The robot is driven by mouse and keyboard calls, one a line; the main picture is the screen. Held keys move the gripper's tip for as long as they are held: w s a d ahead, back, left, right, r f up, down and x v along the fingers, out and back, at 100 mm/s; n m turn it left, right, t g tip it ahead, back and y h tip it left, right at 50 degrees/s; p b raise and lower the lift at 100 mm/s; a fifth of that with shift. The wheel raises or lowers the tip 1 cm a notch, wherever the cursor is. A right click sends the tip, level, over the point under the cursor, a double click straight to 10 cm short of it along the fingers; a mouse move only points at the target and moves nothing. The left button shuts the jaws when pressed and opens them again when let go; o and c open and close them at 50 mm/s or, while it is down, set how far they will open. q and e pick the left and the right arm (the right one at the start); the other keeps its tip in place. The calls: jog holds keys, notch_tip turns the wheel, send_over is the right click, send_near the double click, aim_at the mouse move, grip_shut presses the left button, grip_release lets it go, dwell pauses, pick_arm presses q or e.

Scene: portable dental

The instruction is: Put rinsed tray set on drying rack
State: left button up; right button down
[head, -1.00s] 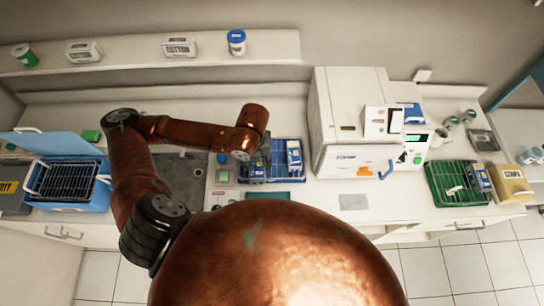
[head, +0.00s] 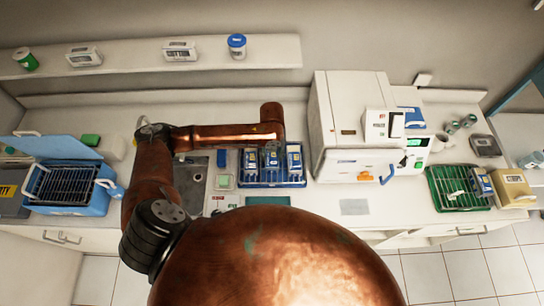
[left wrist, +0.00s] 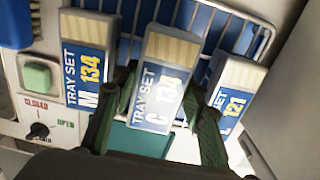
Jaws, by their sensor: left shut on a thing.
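My left gripper (left wrist: 165,118) is shut on a white and blue tray set marked C 134 (left wrist: 160,85), between its two dark green fingers. In the head view this tray set (head: 272,160) is upright over the middle of the blue wire drying rack (head: 262,184), below my left gripper (head: 271,146). I cannot tell whether it touches the rack floor. Tray set M 134 (left wrist: 84,70) stands to its left and tray set 121 (left wrist: 236,85) to its right, both in the rack. My right gripper is not in view.
A large white machine (head: 352,130) stands close to the rack's right. A sink (head: 190,180) and a valve panel (left wrist: 40,110) lie left. A blue cooler box (head: 70,195) stands far left. A green rack (head: 455,195) and a yellow box (head: 512,188) stand far right.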

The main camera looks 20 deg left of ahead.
aim_at(272, 154)
pick_arm(q)
jog(key=shift+f, duration=0.55)
jog(key=shift+f, duration=0.1)
jog(key=o, duration=1.1)
notch_tip(272, 154, up, 12)
jog(key=shift+r+b, duration=0.1)
jog(key=shift+b, duration=0.3)
